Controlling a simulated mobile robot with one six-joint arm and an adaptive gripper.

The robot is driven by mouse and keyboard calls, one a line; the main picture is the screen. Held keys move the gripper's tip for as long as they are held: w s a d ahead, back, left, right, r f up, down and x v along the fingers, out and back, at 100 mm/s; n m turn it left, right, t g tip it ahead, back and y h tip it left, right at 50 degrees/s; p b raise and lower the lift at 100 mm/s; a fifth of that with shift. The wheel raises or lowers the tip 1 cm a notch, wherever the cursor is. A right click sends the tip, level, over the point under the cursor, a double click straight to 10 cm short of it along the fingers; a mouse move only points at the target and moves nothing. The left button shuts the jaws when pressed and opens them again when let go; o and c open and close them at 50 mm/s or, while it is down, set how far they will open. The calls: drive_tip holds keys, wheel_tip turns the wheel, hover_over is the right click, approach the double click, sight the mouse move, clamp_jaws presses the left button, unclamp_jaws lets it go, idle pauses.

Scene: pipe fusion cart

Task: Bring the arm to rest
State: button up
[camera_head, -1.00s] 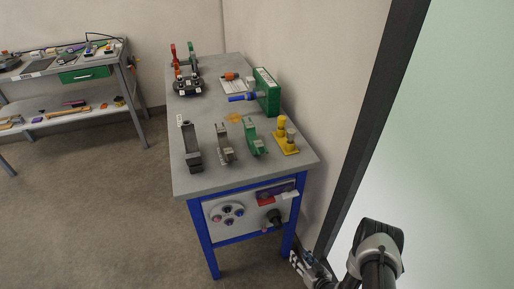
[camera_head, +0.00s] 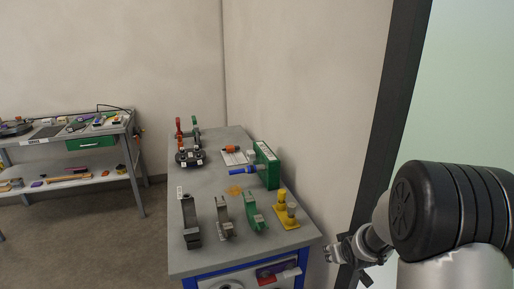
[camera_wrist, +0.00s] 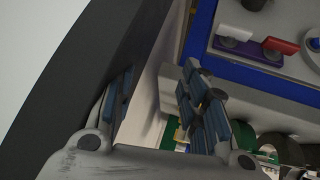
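My gripper (camera_head: 338,250) is low at the right in the head view, beside the front right corner of the cart (camera_head: 208,258). In the wrist view its two fingers (camera_wrist: 160,105) stand apart with bare wall between them, and nothing is held. My dark and grey arm links fill the lower right of the head view.
On the cart stand a dark grey clamp (camera_head: 190,222), a grey clamp (camera_head: 224,218), a green clamp (camera_head: 254,213), yellow pegs (camera_head: 286,212) and a green box (camera_head: 267,166). A dark post (camera_head: 378,130) and wall are close to my arm. A workbench (camera_head: 70,180) is far left.

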drive_tip(key=s+a+r+m+g, duration=0.1)
drive_tip(key=s+a+r, duration=0.2)
drive_tip(key=s+r, duration=0.7)
drive_tip(key=s+a+r+g, duration=0.1)
drive_tip(key=s+a+r, duration=0.3)
drive_tip(key=s, duration=0.8)
drive_tip(key=s+a+r+m+g, duration=0.1)
drive_tip(key=s+a+r, duration=0.3)
drive_tip(key=s, duration=0.9)
drive_tip(key=shift+s+r+g+y, duration=0.3)
drive_tip(key=shift+r+y, duration=0.1)
drive_tip(key=shift+r, duration=0.1)
drive_tip(key=shift+w, duration=0.1)
